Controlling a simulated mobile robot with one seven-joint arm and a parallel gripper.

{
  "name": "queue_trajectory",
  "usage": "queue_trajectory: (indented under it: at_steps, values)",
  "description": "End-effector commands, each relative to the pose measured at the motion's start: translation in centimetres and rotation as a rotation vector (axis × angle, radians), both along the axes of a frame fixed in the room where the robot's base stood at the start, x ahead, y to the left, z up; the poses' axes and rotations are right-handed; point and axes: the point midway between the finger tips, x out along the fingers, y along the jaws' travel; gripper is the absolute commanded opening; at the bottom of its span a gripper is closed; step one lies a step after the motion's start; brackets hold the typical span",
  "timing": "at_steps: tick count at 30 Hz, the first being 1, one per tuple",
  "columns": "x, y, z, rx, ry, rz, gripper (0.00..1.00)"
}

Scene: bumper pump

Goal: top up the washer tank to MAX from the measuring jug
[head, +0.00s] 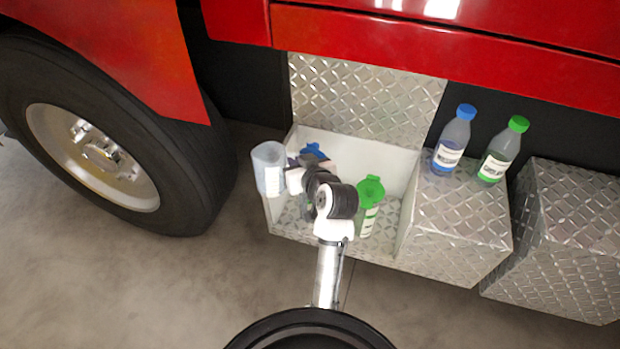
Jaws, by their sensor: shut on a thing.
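My gripper (290,178) is shut on the clear measuring jug (268,167) and holds it above the left side of the open tray. The jug looks nearly upright, and its liquid level cannot be read. Behind my gripper, a blue cap (314,151) shows at the back of the tray; the tank below it is mostly hidden by my gripper and wrist. A second tank with an open green cap (370,190) and a white label stands in the tray to the right of my wrist. Which tank is for washer fluid cannot be read, and no MAX mark is legible.
The tray (400,158) has white walls and a diamond-plate floor. Right of it, a diamond-plate step (455,225) bears a blue-capped bottle (452,143) and a green-capped bottle (502,150). A large wheel (105,150) stands to the left. Red bodywork (440,45) overhangs the back.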

Motion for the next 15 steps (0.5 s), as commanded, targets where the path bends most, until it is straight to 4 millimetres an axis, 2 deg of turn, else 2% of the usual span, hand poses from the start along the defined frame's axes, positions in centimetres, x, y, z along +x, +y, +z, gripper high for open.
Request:
queue_trajectory:
  at_steps: [15]
  values:
    - [-0.18, 0.26, 0.23, -0.071, -0.063, 0.000, 0.00]
